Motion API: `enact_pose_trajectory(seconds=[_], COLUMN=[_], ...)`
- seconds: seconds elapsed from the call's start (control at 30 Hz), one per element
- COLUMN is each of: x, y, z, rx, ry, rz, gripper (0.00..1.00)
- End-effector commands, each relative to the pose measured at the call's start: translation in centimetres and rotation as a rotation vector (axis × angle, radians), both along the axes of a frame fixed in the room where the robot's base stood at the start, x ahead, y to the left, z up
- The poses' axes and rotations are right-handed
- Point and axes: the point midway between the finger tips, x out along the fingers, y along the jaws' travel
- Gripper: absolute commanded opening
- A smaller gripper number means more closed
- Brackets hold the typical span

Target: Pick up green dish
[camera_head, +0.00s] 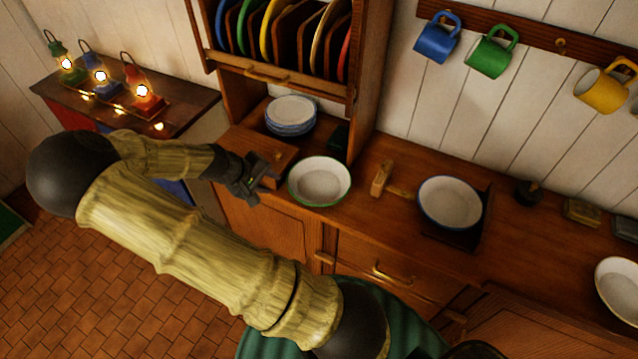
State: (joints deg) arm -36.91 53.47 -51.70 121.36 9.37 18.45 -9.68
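A white dish with a green rim (319,183) sits upright on the wooden counter near its front edge. My gripper (260,184) is just left of this dish, above the counter's front edge, pointing towards it. Its dark fingers look spread apart with nothing between them. A gap seems to separate the fingers from the dish's rim. A green-edged plate (246,24) also stands on edge in the rack above, among plates of other colours.
A stack of blue-rimmed plates (290,115) is behind the dish. A wooden mallet-like thing (381,179) and a blue-rimmed dish (449,203) lie to the right. The plate rack (275,75) overhangs the back. Lit lanterns (143,95) stand on the left cabinet. Mugs hang on the wall.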

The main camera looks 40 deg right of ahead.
Motion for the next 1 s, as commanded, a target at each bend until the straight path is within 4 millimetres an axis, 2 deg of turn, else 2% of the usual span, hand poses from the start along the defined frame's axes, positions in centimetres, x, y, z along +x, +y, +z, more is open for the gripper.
enact_pose_trajectory(seconds=[0.3,0.47,1.0], x=[-0.1,0.0,0.0], y=[-3.5,-4.6,-5.2], z=[-4.4,-6.2,-7.3], rx=[-0.001,0.000,0.000], ry=[0.003,0.001,0.001], rz=[-0.003,-0.002,0.000], gripper=[0.33,0.33,0.33])
